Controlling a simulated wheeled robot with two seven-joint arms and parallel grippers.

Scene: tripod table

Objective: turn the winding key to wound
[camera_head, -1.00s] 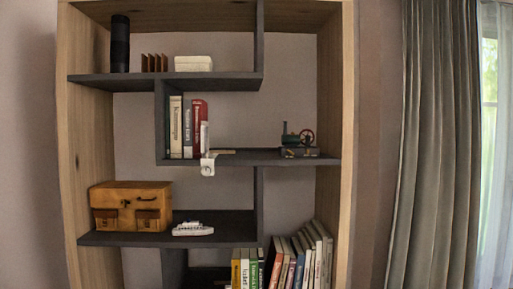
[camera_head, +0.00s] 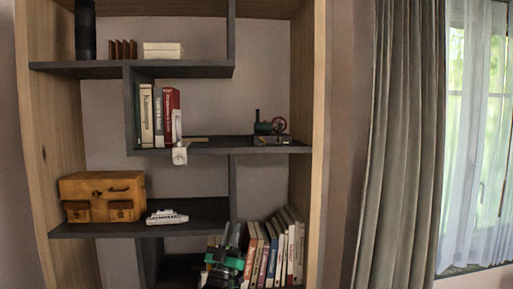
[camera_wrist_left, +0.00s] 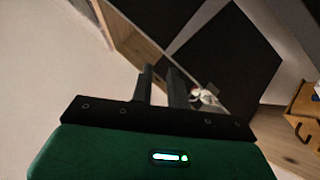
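No part clearly reads as a winding key in these views. A small green and dark toy engine with a red wheel (camera_head: 270,129) stands on the middle shelf at right; any key on it is too small to tell. A white toy ship (camera_head: 167,217) lies on the lower shelf, and a small white form, likely the ship, shows beyond the fingers in the left wrist view (camera_wrist_left: 204,96). My left gripper (camera_head: 231,232) is in front of the lower books, below and right of the ship. Its two fingers (camera_wrist_left: 162,82) are apart with nothing between them. My right gripper is not in view.
A brown case (camera_head: 103,196) stands left of the ship. Leaning books (camera_head: 284,252) fill the lower right. A dark upright divider (camera_head: 233,185) separates the lower bays. A curtain (camera_head: 402,145) hangs at right.

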